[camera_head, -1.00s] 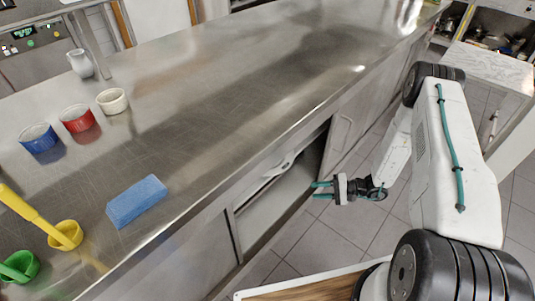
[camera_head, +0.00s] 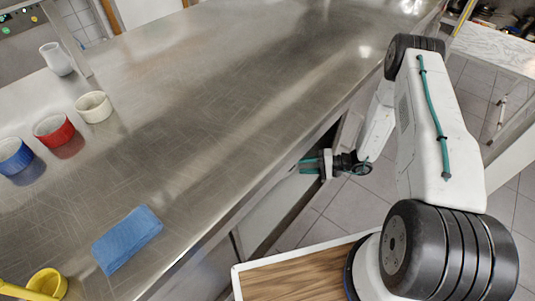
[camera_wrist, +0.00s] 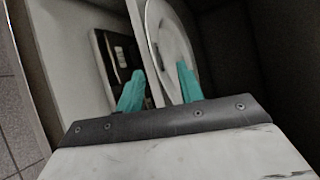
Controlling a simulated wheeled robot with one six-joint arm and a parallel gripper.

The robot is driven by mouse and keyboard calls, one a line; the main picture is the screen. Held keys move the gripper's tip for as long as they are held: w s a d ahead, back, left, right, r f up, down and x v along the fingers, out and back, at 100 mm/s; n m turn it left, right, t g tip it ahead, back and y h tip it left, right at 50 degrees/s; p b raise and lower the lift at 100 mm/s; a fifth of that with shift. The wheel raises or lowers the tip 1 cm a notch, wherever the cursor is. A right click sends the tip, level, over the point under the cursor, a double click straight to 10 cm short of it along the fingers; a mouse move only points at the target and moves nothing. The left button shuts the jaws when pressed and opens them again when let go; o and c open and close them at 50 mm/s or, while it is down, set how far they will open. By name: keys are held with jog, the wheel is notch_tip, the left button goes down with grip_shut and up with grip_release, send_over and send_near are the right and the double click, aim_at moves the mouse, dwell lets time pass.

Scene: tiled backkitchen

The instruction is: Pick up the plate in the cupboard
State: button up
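In the wrist view, a pale round plate (camera_wrist: 172,42) with a raised rim is inside the cupboard, seen edge-on and steeply foreshortened. My gripper (camera_wrist: 161,70) is open, with two teal fingers pointing into the cupboard. The right finger overlaps the plate's near part in the picture; the left finger is on the other side of a pale shelf edge (camera_wrist: 139,45). I cannot tell whether either finger touches the plate. In the head view, my gripper (camera_head: 310,166) is at the cupboard opening below the counter edge. The plate is hidden there by the counter.
The steel counter (camera_head: 230,90) overhangs the cupboard. A dark object (camera_wrist: 118,52) sits beyond the shelf edge. Tiled floor (camera_head: 355,212) is clear.

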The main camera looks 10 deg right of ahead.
aim_at(294, 167)
jog(key=x, duration=0.5)
jog(key=shift+d+f, duration=0.1)
jog(key=c, duration=0.8)
grip_shut()
